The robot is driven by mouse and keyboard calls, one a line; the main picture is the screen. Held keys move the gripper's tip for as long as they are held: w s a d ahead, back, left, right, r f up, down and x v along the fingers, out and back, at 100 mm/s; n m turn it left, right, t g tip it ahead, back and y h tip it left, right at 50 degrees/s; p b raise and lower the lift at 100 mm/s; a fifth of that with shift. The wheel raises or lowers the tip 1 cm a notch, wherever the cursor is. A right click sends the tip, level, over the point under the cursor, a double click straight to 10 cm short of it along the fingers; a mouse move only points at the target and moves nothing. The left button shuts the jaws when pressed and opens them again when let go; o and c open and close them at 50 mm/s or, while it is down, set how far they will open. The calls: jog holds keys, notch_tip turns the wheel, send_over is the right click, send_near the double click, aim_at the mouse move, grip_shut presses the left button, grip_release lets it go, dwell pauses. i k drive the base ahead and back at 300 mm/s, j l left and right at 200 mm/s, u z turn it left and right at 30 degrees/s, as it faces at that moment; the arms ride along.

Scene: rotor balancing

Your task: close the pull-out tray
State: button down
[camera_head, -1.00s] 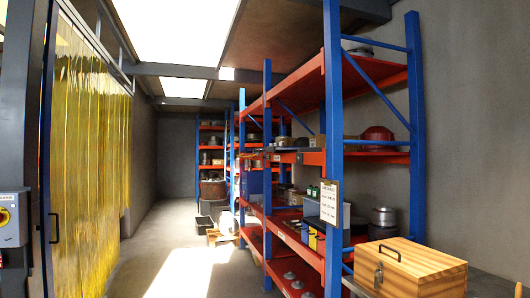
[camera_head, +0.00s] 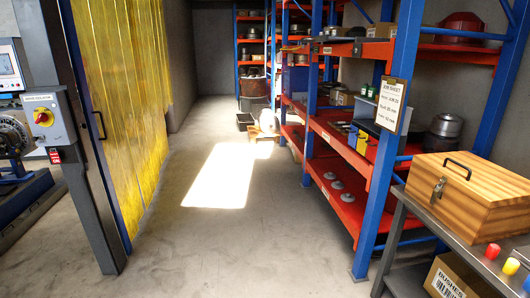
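A red-orange tray-like shelf (camera_head: 362,52) with a small label on its front edge sits in the blue and red rack, at upper centre right. It appears to stick out toward the aisle past the rack's front. Some grey metal parts and a box lie on it. The view does not show clearly how far out it is. My gripper is not in view.
A workbench with a wooden box (camera_head: 468,195) is at right.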

aim_at(322, 38)
jog(key=i, duration=2.3)
jog(key=i+l+u, duration=0.1)
jog(key=i, duration=1.1)
jog(key=i+l, duration=0.1)
jog(key=i, duration=1.05)
